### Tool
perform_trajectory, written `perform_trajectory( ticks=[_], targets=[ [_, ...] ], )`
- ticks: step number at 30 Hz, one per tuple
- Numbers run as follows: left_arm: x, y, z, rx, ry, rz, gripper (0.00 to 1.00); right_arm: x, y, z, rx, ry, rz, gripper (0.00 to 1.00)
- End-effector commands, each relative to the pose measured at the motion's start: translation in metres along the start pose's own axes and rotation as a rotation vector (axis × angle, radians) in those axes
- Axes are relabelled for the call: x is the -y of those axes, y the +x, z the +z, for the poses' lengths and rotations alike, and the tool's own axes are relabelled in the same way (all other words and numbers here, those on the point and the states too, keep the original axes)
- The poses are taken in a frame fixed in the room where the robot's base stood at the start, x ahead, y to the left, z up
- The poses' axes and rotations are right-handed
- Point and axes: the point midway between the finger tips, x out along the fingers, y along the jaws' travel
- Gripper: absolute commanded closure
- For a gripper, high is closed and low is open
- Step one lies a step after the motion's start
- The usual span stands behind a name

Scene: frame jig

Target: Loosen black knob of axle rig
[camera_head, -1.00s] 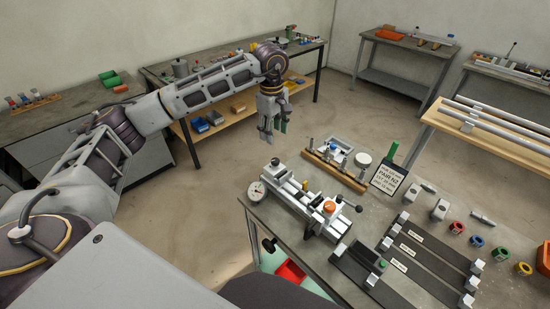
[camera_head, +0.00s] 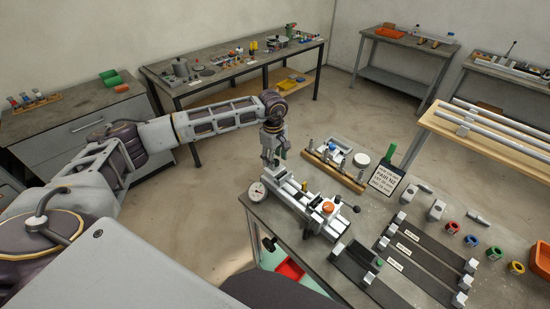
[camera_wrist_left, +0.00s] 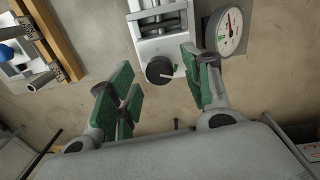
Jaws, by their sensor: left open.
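The axle rig (camera_head: 300,200) is a light grey metal fixture on the near table, with a round white dial gauge (camera_head: 257,192) at its left end. My left gripper (camera_head: 271,163) is at that far end of the rig and hides the knob in the head view. Its green-padded fingers (camera_wrist_left: 157,66) are open, one on each side of the knob, with visible gaps. My right gripper is not in view.
An orange knob (camera_head: 328,207) and a black-ended lever (camera_head: 356,209) stand on the rig's near end. A wooden rack (camera_head: 335,168) and a sign (camera_head: 386,179) stand close by. Black strips (camera_head: 430,245) lie to the right. Open floor lies left of the table.

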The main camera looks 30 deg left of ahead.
Motion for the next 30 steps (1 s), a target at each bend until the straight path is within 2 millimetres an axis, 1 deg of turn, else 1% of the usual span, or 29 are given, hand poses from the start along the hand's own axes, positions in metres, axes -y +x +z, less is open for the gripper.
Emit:
perform_trajectory(
  ticks=[5, 14, 24, 25, 30],
  targets=[
    [0.0, 0.0077, 0.0003, 0.0, 0.0, 0.0, 0.51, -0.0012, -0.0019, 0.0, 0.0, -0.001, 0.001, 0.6],
    [0.0, 0.009, 0.0003, 0.0, 0.0, 0.0, 0.51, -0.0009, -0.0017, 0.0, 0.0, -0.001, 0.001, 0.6],
    [0.0, 0.0088, 0.0003, 0.0, 0.0, 0.0, 0.94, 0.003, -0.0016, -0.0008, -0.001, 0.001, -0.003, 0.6],
    [0.0, 0.0088, 0.0003, 0.0, 0.0, 0.0, 0.97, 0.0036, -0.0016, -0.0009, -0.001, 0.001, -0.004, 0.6],
    [0.0, 0.0088, 0.0003, 0.0, -0.004, 0.0, 0.97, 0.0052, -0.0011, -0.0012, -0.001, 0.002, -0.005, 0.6]
  ],
)
